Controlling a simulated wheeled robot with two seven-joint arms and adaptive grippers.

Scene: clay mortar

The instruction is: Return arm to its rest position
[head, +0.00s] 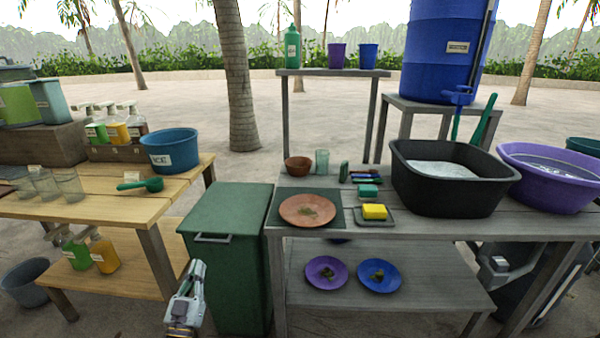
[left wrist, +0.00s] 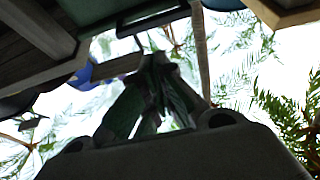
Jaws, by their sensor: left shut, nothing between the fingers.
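My left gripper (head: 196,266) is low at the front in the head view, pointing up. It is between the wooden table on the left and the green bin (head: 228,262), and it holds nothing. In the left wrist view its dark fingers (left wrist: 158,62) come together at the tips, with sky and palm fronds behind them. Whether it touches the bin I cannot tell.
The wooden table (head: 90,206) stands close on the left, with a blue ice tub (head: 170,150) on it. The grey table (head: 470,228) on the right holds a black basin (head: 440,195), a purple tub (head: 550,180) and a terracotta plate (head: 307,210). Purple and blue plates lie on its lower shelf.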

